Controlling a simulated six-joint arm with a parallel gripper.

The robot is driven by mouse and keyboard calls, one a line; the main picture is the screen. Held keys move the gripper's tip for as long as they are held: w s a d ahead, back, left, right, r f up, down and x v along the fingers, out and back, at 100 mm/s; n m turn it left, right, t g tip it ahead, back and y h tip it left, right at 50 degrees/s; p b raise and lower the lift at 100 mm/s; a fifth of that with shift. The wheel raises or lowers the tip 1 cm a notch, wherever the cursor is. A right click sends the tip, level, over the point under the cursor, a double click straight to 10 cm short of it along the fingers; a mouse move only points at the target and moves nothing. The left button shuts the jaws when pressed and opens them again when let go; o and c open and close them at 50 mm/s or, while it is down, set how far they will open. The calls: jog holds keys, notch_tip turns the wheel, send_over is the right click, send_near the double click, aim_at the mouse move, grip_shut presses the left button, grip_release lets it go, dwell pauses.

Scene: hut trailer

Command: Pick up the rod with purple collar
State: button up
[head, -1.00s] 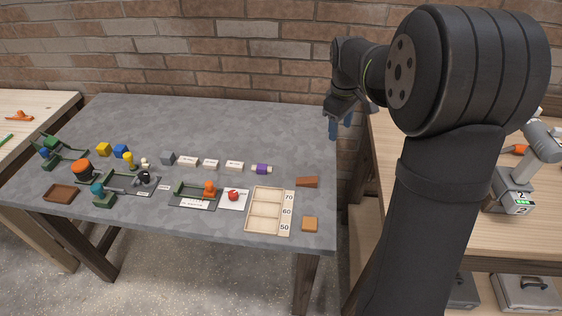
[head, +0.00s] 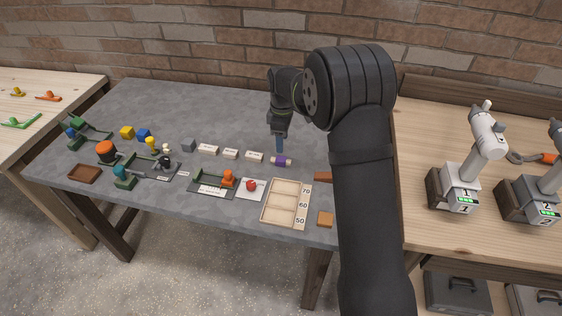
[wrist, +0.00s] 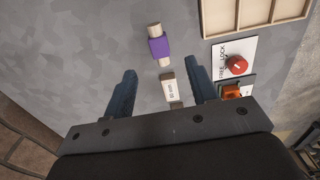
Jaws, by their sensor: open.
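The rod with purple collar (head: 281,160) lies on the grey table, at the right end of a row of small white labelled blocks. In the wrist view the rod with purple collar (wrist: 158,46) shows pale ends and a wide purple middle, lying ahead of the fingertips. My gripper (head: 279,145) is above the table close to the rod, pointing down. In the wrist view my gripper (wrist: 161,78) has its two blue fingers apart with nothing held between them. A white labelled block (wrist: 168,88) shows in the gap, below on the table.
A wooden tray with compartments (head: 263,203) stands in front of the rod. A red knob (head: 251,184) on a white card and an orange piece (head: 228,178) are nearby. The table behind the row is clear.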

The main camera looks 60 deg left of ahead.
aim_at(281, 159)
jog(key=shift+a+f, duration=0.2)
jog(key=shift+f, duration=3.8)
jog(key=c, duration=1)
jog(key=shift+r, duration=0.1)
jog(key=shift+c, duration=0.2)
